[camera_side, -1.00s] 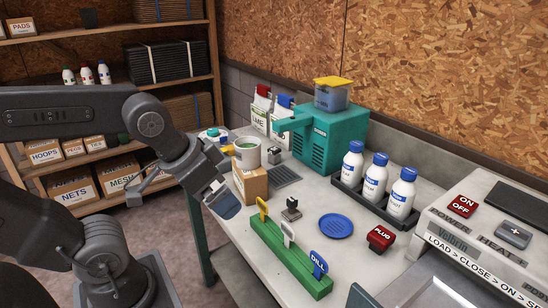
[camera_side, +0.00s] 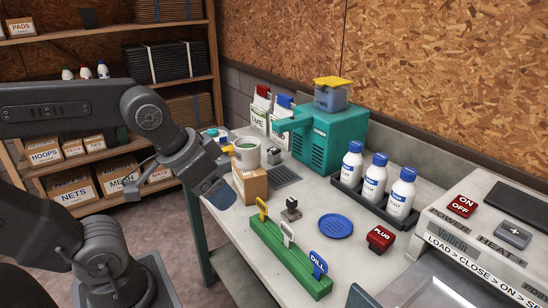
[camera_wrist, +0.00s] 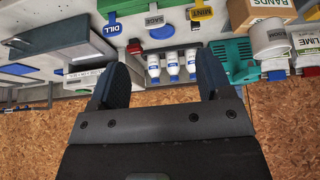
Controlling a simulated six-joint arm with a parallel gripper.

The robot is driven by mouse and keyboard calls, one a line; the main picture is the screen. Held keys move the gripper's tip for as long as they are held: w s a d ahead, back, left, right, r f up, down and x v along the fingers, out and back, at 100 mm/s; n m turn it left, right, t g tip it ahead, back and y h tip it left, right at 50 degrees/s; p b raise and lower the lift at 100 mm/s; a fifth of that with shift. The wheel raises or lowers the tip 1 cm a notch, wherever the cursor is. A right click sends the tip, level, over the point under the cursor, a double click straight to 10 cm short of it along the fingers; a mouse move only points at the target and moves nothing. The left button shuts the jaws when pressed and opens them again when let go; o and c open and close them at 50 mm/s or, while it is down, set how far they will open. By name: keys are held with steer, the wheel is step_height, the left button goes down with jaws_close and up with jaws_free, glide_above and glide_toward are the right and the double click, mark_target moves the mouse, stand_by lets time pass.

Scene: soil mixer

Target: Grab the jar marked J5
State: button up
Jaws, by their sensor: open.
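Three white jars with blue caps stand in a row in a black tray (camera_side: 374,209): a left one (camera_side: 352,165), a middle one (camera_side: 374,178) and a right one (camera_side: 401,194). Their labels are too small to read, so I cannot tell which is J5. The same jars (camera_wrist: 172,66) show between my fingers in the wrist view, farther off. My gripper (camera_side: 220,194) is open and empty at the left end of the bench, well away from the jars. Its two fingers stand apart in the wrist view (camera_wrist: 161,75).
A green rack (camera_side: 290,258) with upright tags, a blue round dish (camera_side: 336,226) and a red plug block (camera_side: 381,239) lie in front of the jars. A teal machine (camera_side: 328,140) stands behind.

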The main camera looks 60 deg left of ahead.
steer(key=w+a+r, duration=0.5)
steer(key=w+r, duration=0.5)
steer(key=w, duration=0.2)
steer(key=n+g, duration=0.1)
steer(key=n, duration=0.1)
glide_above(274, 149)
steer(key=s, duration=0.3)
step_height(274, 149, down, 6)
steer(key=shift+y, duration=0.4)
steer(key=w+f, duration=0.1)
steer(key=f, duration=0.7)
steer(key=w+f, duration=0.1)
steer(key=f, duration=0.7)
steer(key=w+f, duration=0.1)
steer(key=f, duration=0.7)
